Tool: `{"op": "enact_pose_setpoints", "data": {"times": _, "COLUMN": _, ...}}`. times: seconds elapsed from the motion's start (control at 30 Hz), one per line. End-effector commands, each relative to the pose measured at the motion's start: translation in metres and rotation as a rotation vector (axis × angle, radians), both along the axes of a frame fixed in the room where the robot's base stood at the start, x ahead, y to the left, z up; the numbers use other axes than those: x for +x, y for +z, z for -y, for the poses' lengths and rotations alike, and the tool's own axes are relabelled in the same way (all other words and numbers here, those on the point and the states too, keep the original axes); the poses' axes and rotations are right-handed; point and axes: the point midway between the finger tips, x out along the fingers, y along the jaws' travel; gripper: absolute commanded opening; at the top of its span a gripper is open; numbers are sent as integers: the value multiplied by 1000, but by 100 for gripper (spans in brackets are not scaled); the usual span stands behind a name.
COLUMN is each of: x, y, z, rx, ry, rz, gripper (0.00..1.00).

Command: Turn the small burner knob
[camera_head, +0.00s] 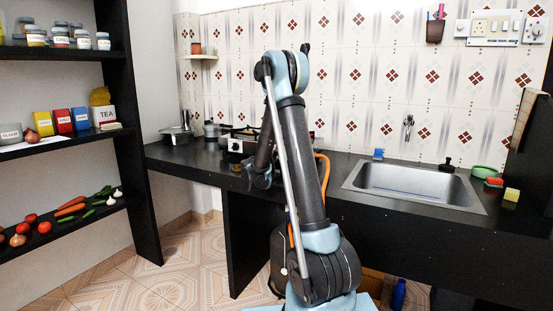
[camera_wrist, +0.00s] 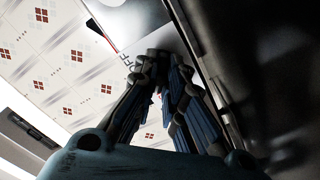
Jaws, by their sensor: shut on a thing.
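In the wrist view the fingers of my gripper (camera_wrist: 159,78) are closed around a small dark burner knob (camera_wrist: 157,53) on the stove's pale metal front panel (camera_wrist: 133,20). Lettering and a red line show on the panel beside the knob. The fingers hide most of the knob, so its turn angle cannot be read. In the head view the stove (camera_head: 236,145) stands on the black counter, partly behind my arm. The gripper is at its front and the contact there is hidden.
The black counter (camera_head: 335,166) runs along the tiled wall. A pot (camera_head: 176,136) stands left of the stove, and a steel sink (camera_head: 415,185) is at the right. Shelves (camera_head: 60,147) with jars, boxes and vegetables stand at the left. A hose (camera_head: 325,172) shows behind my arm.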

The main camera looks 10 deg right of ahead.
Motion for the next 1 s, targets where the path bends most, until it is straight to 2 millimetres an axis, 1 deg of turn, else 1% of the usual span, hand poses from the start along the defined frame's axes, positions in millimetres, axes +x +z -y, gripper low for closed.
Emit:
{"op": "enact_pose_setpoints", "data": {"times": 0.2, "x": 0, "y": -1, "z": -2, "rx": -130, "ry": 5, "rz": -97, "gripper": 0}}
{"op": "enact_pose_setpoints", "data": {"times": 0.3, "x": 0, "y": -1, "z": -2, "rx": -166, "ry": 5, "rz": -124, "gripper": 0}}
{"op": "enact_pose_setpoints", "data": {"times": 0.67, "x": 1, "y": -2, "z": -3, "rx": -182, "ry": 7, "rz": -137, "gripper": 0}}
{"op": "enact_pose_setpoints", "data": {"times": 0.7, "x": 1, "y": -2, "z": -3, "rx": -182, "ry": 7, "rz": -137, "gripper": 15}}
{"op": "enact_pose_setpoints", "data": {"times": 0.77, "x": 1, "y": -2, "z": -3, "rx": -183, "ry": 6, "rz": -136, "gripper": 28}}
{"op": "enact_pose_setpoints", "data": {"times": 0.8, "x": 0, "y": -1, "z": -3, "rx": -183, "ry": 6, "rz": -136, "gripper": 30}}
{"op": "enact_pose_setpoints", "data": {"times": 1.0, "x": 0, "y": -1, "z": -2, "rx": -183, "ry": 3, "rz": -136, "gripper": 30}}
